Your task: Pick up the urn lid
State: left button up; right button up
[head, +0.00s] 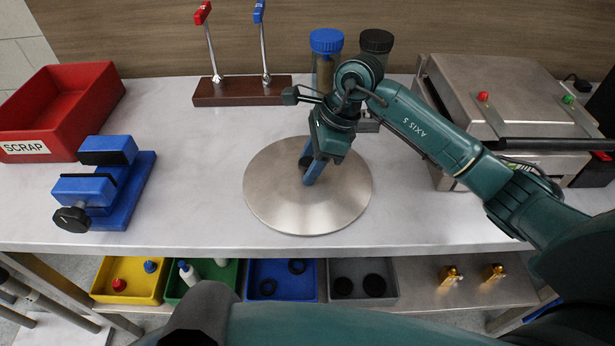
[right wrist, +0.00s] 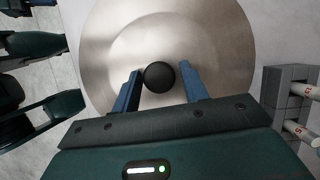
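The urn lid (head: 265,195) is a wide round brushed-metal disc lying flat on the grey worktop. Its round black knob (right wrist: 159,77) shows at the centre in the right wrist view; in the head view it is mostly hidden behind the fingers. My right gripper (head: 308,172) is over the middle of the lid, pointing down. In the right wrist view its blue fingers (right wrist: 160,75) stand on either side of the knob, with a small gap on each side. It is open and holds nothing. My left gripper cannot be made out.
A blue vise (head: 140,195) and red scrap bin (head: 90,105) stand left. A lever stand (head: 240,92), blue-capped jar (head: 326,42) and black-capped jar (head: 376,42) are behind. A metal press (head: 500,75) stands right. A grey peg block (right wrist: 285,85) is near the lid.

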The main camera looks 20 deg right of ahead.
grip_shut()
dwell(0.3)
